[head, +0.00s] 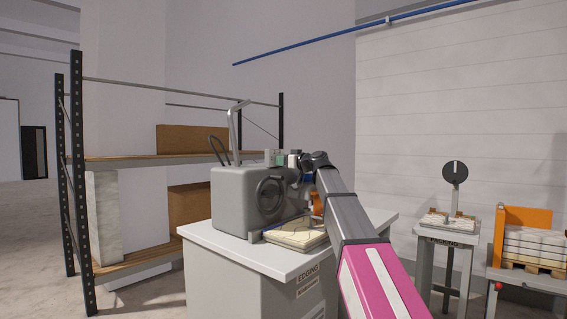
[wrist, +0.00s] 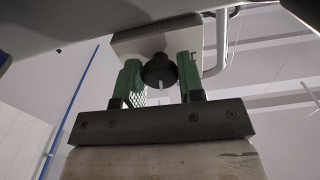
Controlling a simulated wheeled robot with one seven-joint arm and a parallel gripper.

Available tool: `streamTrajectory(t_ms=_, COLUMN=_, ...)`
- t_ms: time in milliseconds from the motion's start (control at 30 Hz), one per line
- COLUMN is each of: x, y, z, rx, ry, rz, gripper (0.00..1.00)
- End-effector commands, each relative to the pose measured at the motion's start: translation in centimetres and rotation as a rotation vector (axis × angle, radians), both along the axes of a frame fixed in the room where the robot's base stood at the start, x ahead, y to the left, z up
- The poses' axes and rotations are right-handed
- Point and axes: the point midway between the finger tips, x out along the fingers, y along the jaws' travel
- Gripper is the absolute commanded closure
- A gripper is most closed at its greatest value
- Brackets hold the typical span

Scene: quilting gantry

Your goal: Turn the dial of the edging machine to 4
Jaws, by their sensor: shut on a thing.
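The grey edging machine (head: 240,197) stands on a white-topped cabinet labelled EDGING. My gripper (head: 284,158) is at the upper right of the machine in the head view, with my arm coming in from the lower right. In the wrist view, the green fingers of my gripper (wrist: 159,78) are on either side of a dark round dial (wrist: 158,68) and shut on it. A pale pointer mark shows on the dial. A pale plate (wrist: 135,42) lies behind it. I cannot read any numbers, and the dial is hidden in the head view.
A cream fabric piece (head: 297,236) lies at the machine's front. A metal shelf rack (head: 76,170) with boxes stands to the left. A small stand with a dark round dial (head: 455,173) and an orange-backed pallet cart (head: 527,216) are to the right.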

Motion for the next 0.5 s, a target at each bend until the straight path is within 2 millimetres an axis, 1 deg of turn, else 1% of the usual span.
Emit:
streamTrajectory(t_ms=300, x=-0.05, y=0.01, z=0.02, rx=0.17, ry=0.218, rz=0.0, gripper=0.88)
streamTrajectory(t_ms=500, x=-0.06, y=0.02, z=0.02, rx=0.218, ry=0.28, rz=0.0, gripper=0.88)
